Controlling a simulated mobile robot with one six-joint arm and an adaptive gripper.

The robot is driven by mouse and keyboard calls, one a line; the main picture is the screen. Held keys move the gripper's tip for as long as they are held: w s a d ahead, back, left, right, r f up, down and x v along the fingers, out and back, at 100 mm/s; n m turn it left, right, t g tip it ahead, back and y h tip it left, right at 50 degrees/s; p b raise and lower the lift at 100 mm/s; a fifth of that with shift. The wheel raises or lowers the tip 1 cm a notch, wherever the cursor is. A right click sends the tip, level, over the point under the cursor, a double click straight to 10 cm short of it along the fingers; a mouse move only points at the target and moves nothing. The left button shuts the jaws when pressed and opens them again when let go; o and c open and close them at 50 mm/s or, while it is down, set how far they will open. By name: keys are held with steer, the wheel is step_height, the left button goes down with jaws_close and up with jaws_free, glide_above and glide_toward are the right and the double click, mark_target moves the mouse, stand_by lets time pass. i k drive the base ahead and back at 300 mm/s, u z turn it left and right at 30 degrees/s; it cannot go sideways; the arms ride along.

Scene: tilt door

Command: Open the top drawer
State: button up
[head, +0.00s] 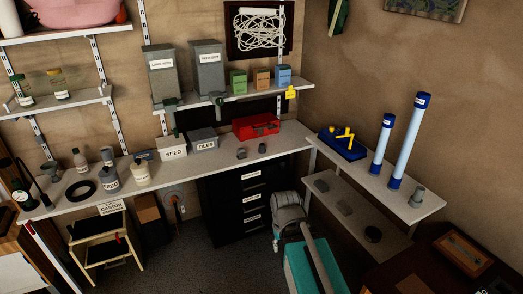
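A black drawer cabinet (215,208) stands under the long workbench. Its front has several drawers stacked one above another, with white labels. The top drawer (236,184) is just below the bench top and looks shut, flush with the ones below. My grey arm stands to the right of the cabinet, in front of its right side. My gripper cannot be made out clearly; the arm's own links seem to hide it. No contact with the drawer shows.
A lower side bench (405,208) with blue tubes stands right. A small wooden stand (103,245) is left. Dark floor (205,268) is clear before the cabinet.

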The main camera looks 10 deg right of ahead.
mark_target(224, 188)
steer(key=k, duration=0.65)
steer(key=u, duration=0.25)
steer(key=i, duration=1.55)
steer(key=z, duration=0.35)
